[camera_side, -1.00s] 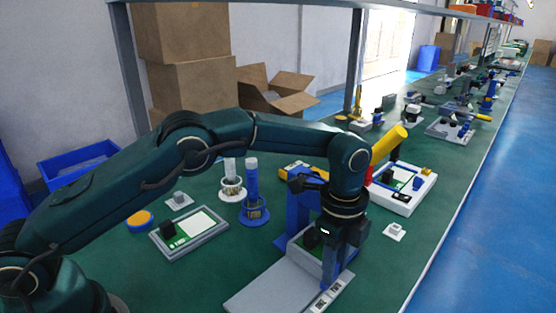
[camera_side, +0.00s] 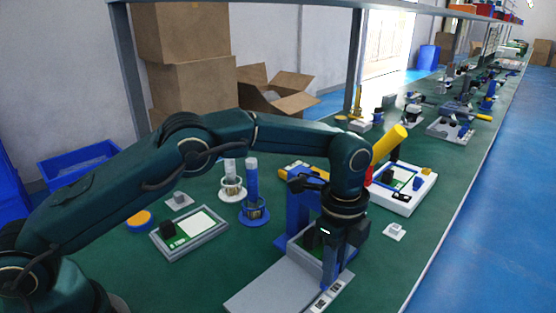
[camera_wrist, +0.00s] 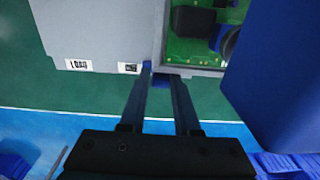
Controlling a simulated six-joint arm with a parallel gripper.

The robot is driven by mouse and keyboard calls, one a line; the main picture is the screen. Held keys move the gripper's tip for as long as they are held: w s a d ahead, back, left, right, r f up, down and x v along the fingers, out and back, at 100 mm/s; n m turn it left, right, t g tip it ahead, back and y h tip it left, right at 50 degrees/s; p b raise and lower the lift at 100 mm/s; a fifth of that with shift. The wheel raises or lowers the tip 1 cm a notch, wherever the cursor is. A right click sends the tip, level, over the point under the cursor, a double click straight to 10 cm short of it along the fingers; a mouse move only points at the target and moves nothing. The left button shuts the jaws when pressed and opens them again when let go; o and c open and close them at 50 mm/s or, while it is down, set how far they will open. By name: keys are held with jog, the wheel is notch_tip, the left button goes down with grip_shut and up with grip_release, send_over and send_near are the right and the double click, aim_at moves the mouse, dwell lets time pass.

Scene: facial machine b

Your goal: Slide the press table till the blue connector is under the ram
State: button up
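The press table is a grey plate (camera_side: 275,288) with a framed green board (camera_wrist: 190,50) set in it. The board carries a black block (camera_wrist: 192,22) and a dark round part (camera_wrist: 231,42); I cannot make out which part is the blue connector. The blue press (camera_side: 297,208) stands behind my gripper, and a large blue block (camera_wrist: 275,75) fills the right of the wrist view. My gripper (camera_wrist: 161,76) points down at the table's front edge. Its fingertips are at a small blue tab there, with a gap between them; whether they grip it is unclear.
Labels, one reading LOAD (camera_wrist: 79,65), mark the table's front edge. A white fixture (camera_side: 405,190) with a yellow cylinder stands behind to the right. A grey tray (camera_side: 190,235) and blue-based stand (camera_side: 254,212) are left.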

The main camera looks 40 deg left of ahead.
jog(key=shift+s+r, duration=0.2)
jog(key=shift+r, duration=1.8)
jog(key=shift+r, duration=0.15)
jog(key=s+a+r+n+t, duration=0.2)
jog(key=s+a+r+n, duration=0.5)
jog(key=r, duration=0.4)
jog(key=s+a+f+n+t, duration=0.2)
jog(key=s+a+n, duration=0.5)
jog(key=s+n, duration=0.4)
jog(key=shift+s+a+f+t, duration=0.3)
jog(key=shift+s+t, duration=0.4)
